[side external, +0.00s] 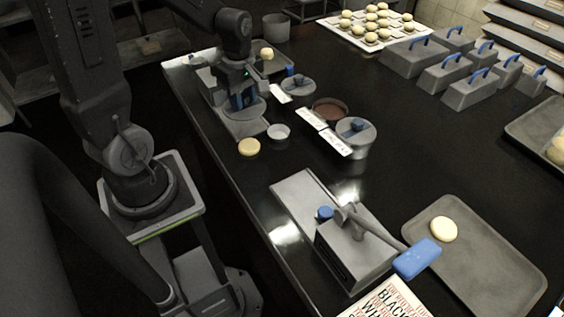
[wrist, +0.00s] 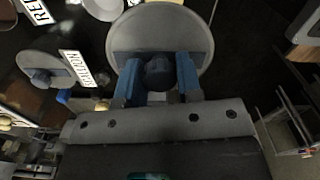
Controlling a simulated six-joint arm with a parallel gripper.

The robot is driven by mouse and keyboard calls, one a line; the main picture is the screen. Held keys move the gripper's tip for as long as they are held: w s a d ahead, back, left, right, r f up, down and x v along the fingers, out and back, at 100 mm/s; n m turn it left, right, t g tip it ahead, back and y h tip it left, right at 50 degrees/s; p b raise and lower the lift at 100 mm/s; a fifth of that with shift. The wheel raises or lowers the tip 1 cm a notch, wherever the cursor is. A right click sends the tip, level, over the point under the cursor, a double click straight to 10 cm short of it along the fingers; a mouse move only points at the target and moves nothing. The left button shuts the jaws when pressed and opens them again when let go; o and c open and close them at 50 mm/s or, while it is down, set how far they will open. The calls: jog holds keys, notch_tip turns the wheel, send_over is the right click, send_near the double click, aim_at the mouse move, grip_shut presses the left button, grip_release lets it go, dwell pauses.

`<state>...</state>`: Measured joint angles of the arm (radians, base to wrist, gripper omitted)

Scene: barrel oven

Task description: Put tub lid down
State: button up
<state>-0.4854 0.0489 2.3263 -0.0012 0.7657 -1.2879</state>
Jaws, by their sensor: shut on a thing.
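My gripper (side external: 240,98) points down over the far left part of the black counter. In the wrist view its blue-tipped fingers (wrist: 158,77) are shut on the dark knob of a round grey tub lid (wrist: 165,28). In the side view this lid (side external: 250,111) is partly hidden under my gripper; I cannot tell whether it touches the surface below. An open tub with brown contents (side external: 328,107) stands to its right. Two other lidded tubs with blue knobs stand nearby, one behind (side external: 299,88) and one in front (side external: 362,137) of the open tub.
White labels (side external: 311,118) lie by the tubs. A small white bowl (side external: 278,131) and a bun (side external: 249,147) are close in front of my gripper. A press with a blue handle (side external: 417,258), a tray with a bun (side external: 478,262) and several grey blocks (side external: 415,58) stand farther right.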

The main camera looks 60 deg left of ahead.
jog(key=shift+s+d+f, duration=0.15)
jog(key=shift+s+d, duration=0.05)
jog(key=shift+s, duration=0.35)
jog(key=shift+d+f, duration=0.25)
jog(key=shift+d, duration=0.05)
send_over(282, 164)
notch_tip(282, 164, down, 7)
jog(key=shift+s+r, duration=0.1)
jog(key=shift+r, duration=0.05)
jog(key=shift+f, duration=2)
jog(key=shift+f, duration=0.15)
jog(key=o, duration=0.9)
jog(key=shift+o, duration=0.2)
